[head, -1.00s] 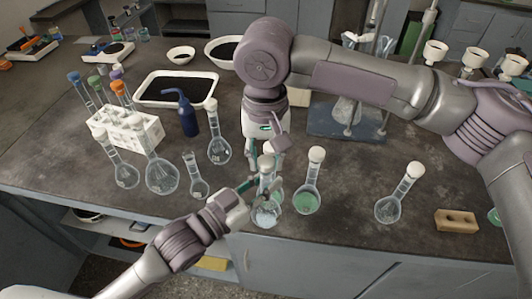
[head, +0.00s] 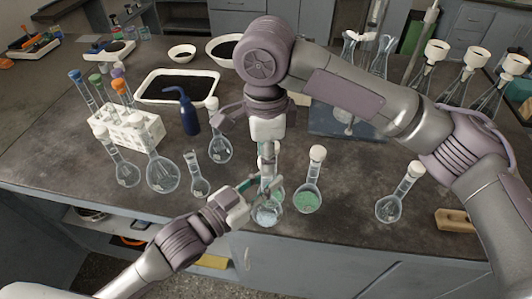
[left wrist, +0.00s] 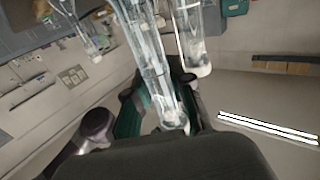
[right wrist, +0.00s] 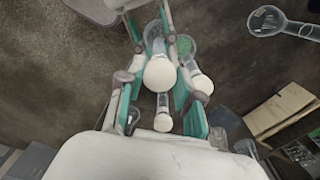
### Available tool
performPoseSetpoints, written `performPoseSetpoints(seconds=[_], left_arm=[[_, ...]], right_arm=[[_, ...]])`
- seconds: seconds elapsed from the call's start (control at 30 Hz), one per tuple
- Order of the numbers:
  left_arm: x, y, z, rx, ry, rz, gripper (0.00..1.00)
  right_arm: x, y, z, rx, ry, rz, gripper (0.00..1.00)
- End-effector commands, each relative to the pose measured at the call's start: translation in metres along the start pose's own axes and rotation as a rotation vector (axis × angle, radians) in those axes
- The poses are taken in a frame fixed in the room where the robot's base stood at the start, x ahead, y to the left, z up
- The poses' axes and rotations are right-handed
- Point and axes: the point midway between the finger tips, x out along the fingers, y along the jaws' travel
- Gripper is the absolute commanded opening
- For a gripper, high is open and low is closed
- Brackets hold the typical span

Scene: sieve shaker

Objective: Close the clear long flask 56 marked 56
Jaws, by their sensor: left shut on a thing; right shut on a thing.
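My left gripper (head: 246,190) is shut on the neck of a clear long flask (head: 267,215) with colourless content, upright near the front edge. The flask's glass neck also shows between the fingers in the left wrist view (left wrist: 152,65). My right gripper (head: 268,150) is directly above it, pointing down and shut on a white stopper (right wrist: 160,72). The stopper is over the flask's neck; I cannot tell whether it is seated. The marking 56 is not readable.
A green-filled stoppered flask (head: 308,198) stands just right, and another green one is partly hidden behind the held flask. A clear stoppered flask (head: 389,208) and wooden block (head: 455,220) are farther right. Several flasks, a tube rack (head: 130,128) and blue bottle (head: 184,112) stand left.

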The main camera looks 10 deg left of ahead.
Motion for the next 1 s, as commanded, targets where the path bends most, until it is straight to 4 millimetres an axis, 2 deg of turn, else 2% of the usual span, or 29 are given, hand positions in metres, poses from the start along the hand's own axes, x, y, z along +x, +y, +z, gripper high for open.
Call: performPoseSetpoints(seconds=[0.1,0.13,0.27,0.3,0.67,1.0], left_arm=[[0.0,0.001,0.0,0.0,-0.001,0.001,0.0],[0.0,0.001,0.0,0.0,-0.001,0.001,0.0],[0.0,0.001,0.0,0.0,-0.001,0.001,0.0],[0.0,0.001,0.0,0.0,0.0,0.001,0.0],[0.0,0.0,-0.001,0.0,0.001,0.001,0.0],[0.0,0.0,-0.001,0.0,0.002,0.001,0.0]], right_arm=[[-0.001,-0.001,0.0,-0.001,-0.001,-0.003,0.18],[-0.001,-0.001,0.0,-0.001,-0.001,-0.003,0.36],[-0.001,-0.001,0.0,-0.002,-0.001,-0.002,0.58],[-0.001,-0.001,0.0,-0.003,-0.001,-0.002,0.6],[-0.005,0.0,0.0,-0.004,0.0,-0.002,0.6],[-0.044,0.0,0.0,-0.004,0.0,-0.002,0.6]])
